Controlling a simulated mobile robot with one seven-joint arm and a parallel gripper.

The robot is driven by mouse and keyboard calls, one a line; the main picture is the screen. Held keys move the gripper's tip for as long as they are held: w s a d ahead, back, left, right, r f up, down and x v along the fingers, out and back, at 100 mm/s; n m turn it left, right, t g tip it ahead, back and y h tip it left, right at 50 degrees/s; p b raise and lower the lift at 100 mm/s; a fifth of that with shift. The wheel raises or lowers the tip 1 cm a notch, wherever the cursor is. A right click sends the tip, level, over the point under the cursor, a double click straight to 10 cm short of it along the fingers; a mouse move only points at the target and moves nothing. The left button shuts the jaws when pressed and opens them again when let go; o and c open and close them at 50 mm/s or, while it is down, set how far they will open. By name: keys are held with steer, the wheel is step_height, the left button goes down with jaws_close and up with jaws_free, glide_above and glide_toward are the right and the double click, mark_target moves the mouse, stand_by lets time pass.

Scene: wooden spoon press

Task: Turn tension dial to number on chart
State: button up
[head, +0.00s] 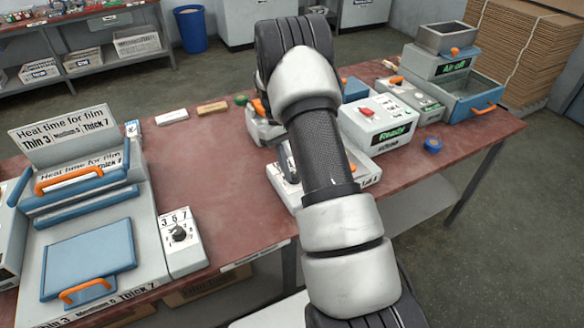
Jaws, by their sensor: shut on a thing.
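My arm crosses the middle of the head view and hides what is behind it. My gripper is not visible. A black dial (179,233) with a pointer sits on a white panel (185,258) at the left; the numbers 3, 6 and 7 show above it. I cannot make out a dial labelled tension. A white device (283,190) with a partly covered label stands behind my arm; most of it is hidden.
A heat sealer with a blue plate (88,262) and orange handles stands at the left. A box reading "Ready" (380,118) and a blue drawer unit (470,98) stand at the right. A blue tape roll (432,145) lies nearby. The left-middle red tabletop (205,160) is clear.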

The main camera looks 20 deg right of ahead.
steer(key=shift+m+y, duration=0.4)
steer(key=shift+m, duration=0.4)
steer(key=o, duration=1)
steer(key=shift+o, duration=0.2)
steer(key=p+v, duration=0.1)
steer(key=v, duration=1.6)
steer(key=shift+w+r, duration=0.15)
steer(key=shift+d+p, duration=0.1)
steer(key=shift+p, duration=0.2)
